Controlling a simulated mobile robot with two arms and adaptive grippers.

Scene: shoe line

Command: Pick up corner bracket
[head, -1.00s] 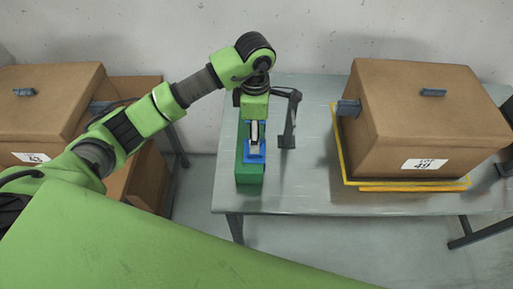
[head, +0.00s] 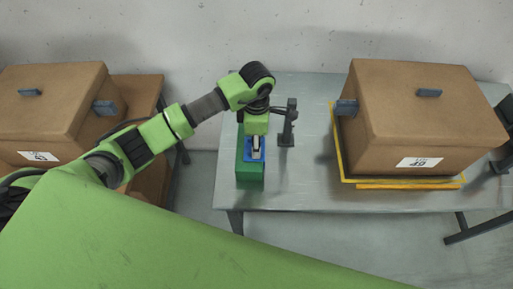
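My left gripper (head: 256,146) points down from the green wrist, over a green block (head: 250,183) with a blue part (head: 246,157) on top, at the left end of the grey table. A small silver and dark shape shows at the fingers, against the blue part. I cannot tell finger from held thing there, nor whether the gripper is open or shut. No piece is clearly recognisable as the corner bracket; it may be hidden under the gripper. My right gripper is not in view.
A dark upright stand (head: 287,124) is close to the right of my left gripper. A cardboard box (head: 415,120) sits on a yellow tray (head: 347,160) on the grey table (head: 300,190). Another cardboard box (head: 50,105) stands at the left. The table between stand and tray is clear.

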